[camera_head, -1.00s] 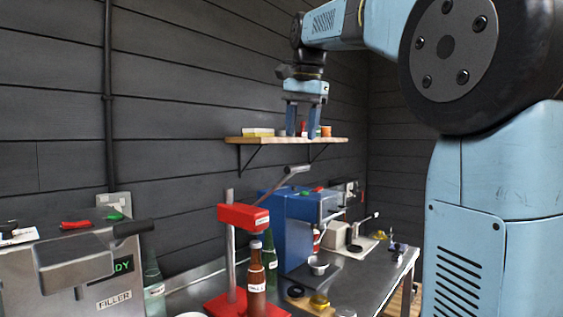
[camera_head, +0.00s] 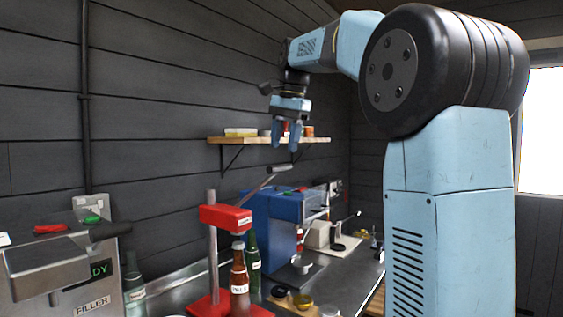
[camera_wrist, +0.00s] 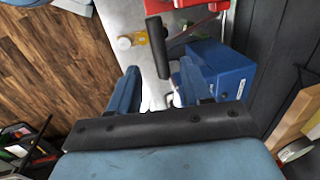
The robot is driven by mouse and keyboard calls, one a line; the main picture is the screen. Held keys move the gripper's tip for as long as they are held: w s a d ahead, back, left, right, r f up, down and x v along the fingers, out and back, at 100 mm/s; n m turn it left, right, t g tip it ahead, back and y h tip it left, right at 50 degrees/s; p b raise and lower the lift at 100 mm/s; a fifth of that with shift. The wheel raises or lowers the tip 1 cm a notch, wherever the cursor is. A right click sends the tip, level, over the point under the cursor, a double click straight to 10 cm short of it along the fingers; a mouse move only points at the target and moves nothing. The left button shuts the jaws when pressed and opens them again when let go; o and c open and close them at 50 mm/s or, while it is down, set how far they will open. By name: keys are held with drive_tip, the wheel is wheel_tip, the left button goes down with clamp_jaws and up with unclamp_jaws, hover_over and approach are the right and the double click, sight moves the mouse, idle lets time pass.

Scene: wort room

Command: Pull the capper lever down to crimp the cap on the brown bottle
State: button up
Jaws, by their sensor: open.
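The red capper (camera_head: 224,216) stands on the bench with a red base and a grey post. Its lever slants up to the right and ends in a dark grip (camera_head: 280,168). The brown bottle (camera_head: 239,280), with a pale cap and label, stands upright at the capper, below the head's right end. My gripper (camera_head: 285,143) is open and empty, pointing down just above the lever grip.
A green bottle (camera_head: 253,252) stands behind the brown one. A blue machine (camera_head: 268,215) stands beside the lever. A wooden shelf (camera_head: 225,140) with small items is on the wall behind my gripper. A filler (camera_head: 75,275) is at the left.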

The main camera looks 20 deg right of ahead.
drive_tip(key=shift+w+a+f, duration=0.1)
drive_tip(key=shift+w+f, duration=0.05)
drive_tip(key=shift+f, duration=0.8)
drive_tip(key=shift+w+a+f, duration=0.15)
drive_tip(key=shift+w+f, duration=0.05)
drive_tip(key=shift+f, duration=0.75)
drive_tip(key=shift+w+a+f, duration=0.1)
drive_tip(key=shift+w+f, duration=0.05)
drive_tip(key=shift+f, duration=0.8)
drive_tip(key=shift+c, duration=0.5)
clamp_jaws()
